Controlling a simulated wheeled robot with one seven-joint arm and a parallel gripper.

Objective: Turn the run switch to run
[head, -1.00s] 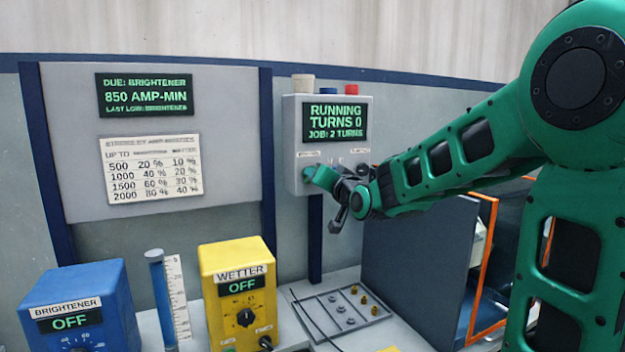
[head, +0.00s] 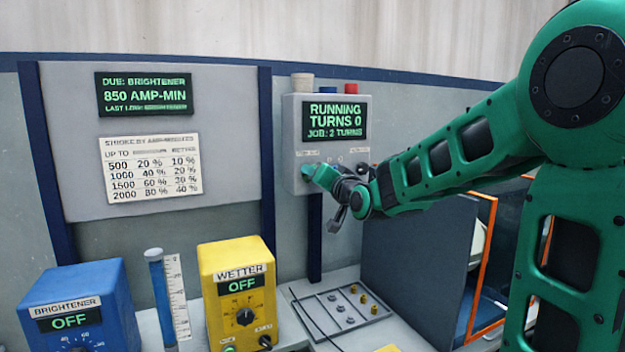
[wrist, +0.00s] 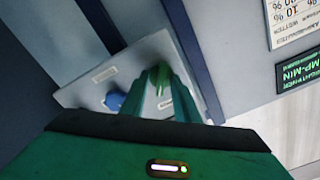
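The grey control box (head: 293,135) on the wall has a screen (head: 335,121) reading "RUNNING, TURNS 0, JOB: 2 TURNS". My gripper (head: 311,173) is at the lower left of the box's front face, under a small label. In the wrist view my green fingers (wrist: 161,88) point at the box face (wrist: 80,90), close together.
A yellow wetter unit (head: 212,290) and a blue brightener unit (head: 110,290), both reading OFF, stand below left. A dark panel (head: 415,265) stands below my arm. A plate with small pegs (head: 370,312) lies on the bench.

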